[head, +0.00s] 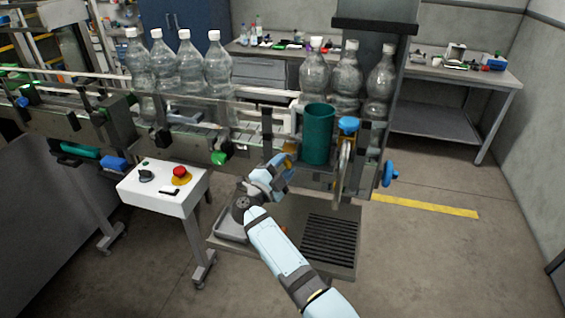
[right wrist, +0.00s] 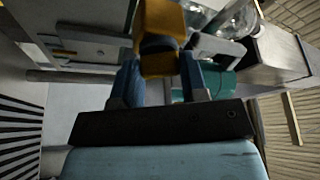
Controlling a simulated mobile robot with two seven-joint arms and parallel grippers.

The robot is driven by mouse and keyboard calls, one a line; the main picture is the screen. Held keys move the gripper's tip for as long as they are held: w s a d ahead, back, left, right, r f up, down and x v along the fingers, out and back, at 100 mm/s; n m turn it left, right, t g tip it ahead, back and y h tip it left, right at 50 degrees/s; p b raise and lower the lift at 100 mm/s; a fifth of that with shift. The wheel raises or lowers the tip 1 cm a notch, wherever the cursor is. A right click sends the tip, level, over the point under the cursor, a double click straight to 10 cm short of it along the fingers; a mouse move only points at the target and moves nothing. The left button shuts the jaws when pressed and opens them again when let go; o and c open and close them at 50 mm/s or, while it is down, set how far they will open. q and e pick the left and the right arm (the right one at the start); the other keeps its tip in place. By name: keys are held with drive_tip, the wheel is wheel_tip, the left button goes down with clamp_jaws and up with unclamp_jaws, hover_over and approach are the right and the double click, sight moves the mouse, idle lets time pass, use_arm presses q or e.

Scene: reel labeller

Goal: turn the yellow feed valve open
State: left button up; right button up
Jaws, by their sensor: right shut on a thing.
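The yellow feed valve (head: 290,147) shows as a small yellow patch below and left of the teal cylinder in the head view, mostly hidden behind my right gripper. My right gripper (head: 288,163) reaches up to it from below. In the right wrist view the yellow valve handle (right wrist: 162,22) is large at the top centre. The blue fingers of my right gripper (right wrist: 160,65) stand on either side of it, shut on its near end. How far the valve is turned cannot be told. My left gripper is not in view.
A teal cylinder (head: 318,134) and a blue knob (head: 348,124) stand close above the gripper. Several clear bottles (head: 217,65) line the conveyor. A white control box with a red button (head: 180,171) is at left. A grated tray (head: 329,240) lies below.

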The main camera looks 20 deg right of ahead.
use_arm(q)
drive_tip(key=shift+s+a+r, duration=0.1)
use_arm(e)
drive_tip(key=shift+n, duration=0.4)
drive_tip(key=o, duration=0.9)
drive_tip(key=shift+d, duration=0.1)
drive_tip(key=shift+o, duration=0.2)
